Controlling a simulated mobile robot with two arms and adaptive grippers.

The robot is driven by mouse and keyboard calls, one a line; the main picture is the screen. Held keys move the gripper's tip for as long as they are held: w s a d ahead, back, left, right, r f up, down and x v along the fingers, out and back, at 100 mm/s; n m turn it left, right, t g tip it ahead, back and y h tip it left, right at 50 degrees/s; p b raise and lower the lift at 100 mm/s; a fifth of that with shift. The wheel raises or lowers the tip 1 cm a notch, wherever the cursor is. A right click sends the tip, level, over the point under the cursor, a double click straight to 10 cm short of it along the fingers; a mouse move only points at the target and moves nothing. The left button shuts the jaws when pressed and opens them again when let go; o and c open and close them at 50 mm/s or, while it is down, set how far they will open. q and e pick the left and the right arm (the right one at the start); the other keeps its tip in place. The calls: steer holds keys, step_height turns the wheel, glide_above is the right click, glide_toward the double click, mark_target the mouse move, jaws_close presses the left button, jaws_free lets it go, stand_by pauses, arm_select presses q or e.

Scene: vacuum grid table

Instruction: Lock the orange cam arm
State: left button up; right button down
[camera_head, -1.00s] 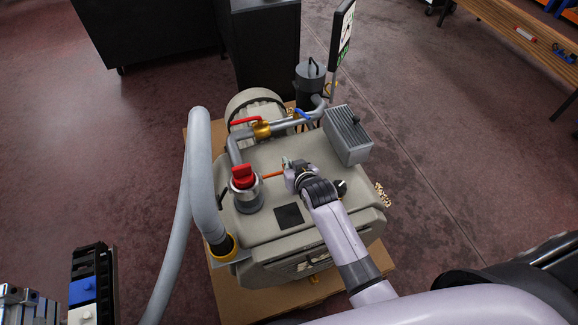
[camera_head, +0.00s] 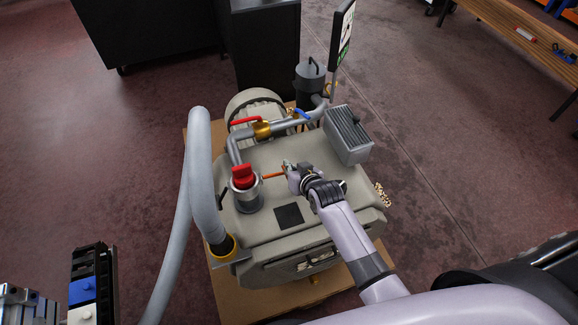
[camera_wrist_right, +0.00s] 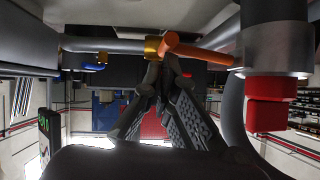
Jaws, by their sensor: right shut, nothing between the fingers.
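The orange cam arm (camera_head: 273,176) is a thin bar on top of the grey pump. It reaches from the silver fitting with the red knob (camera_head: 243,178) toward my right gripper (camera_head: 288,168). In the right wrist view, the orange cam arm (camera_wrist_right: 205,53) has its thick end just beyond the fingertips. My right gripper (camera_wrist_right: 163,78) is shut and empty, with its fingertips close to that end. I cannot tell whether they touch it. My left gripper is not in view.
The grey pump (camera_head: 275,236) stands on a brown base (camera_head: 250,305). A thick grey hose (camera_head: 198,170) rises at its left. A pipe with a red-handled brass valve (camera_head: 261,129) runs behind. A grey finned box (camera_head: 347,133) is at the right.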

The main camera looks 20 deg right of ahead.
steer(key=f+y+b, duration=0.1)
steer(key=f+m+b, duration=0.1)
steer(key=shift+d+f+m+y, duration=0.3)
steer(key=shift+d+f+y, duration=0.05)
steer(key=shift+d+y, duration=0.05)
steer(key=shift+a+f, duration=0.1)
steer(key=shift+f, duration=0.1)
steer(key=shift+a+f+b, duration=0.1)
steer(key=shift+f+b, duration=0.35)
steer(key=shift+f, duration=0.3)
steer(key=shift+r, duration=0.1)
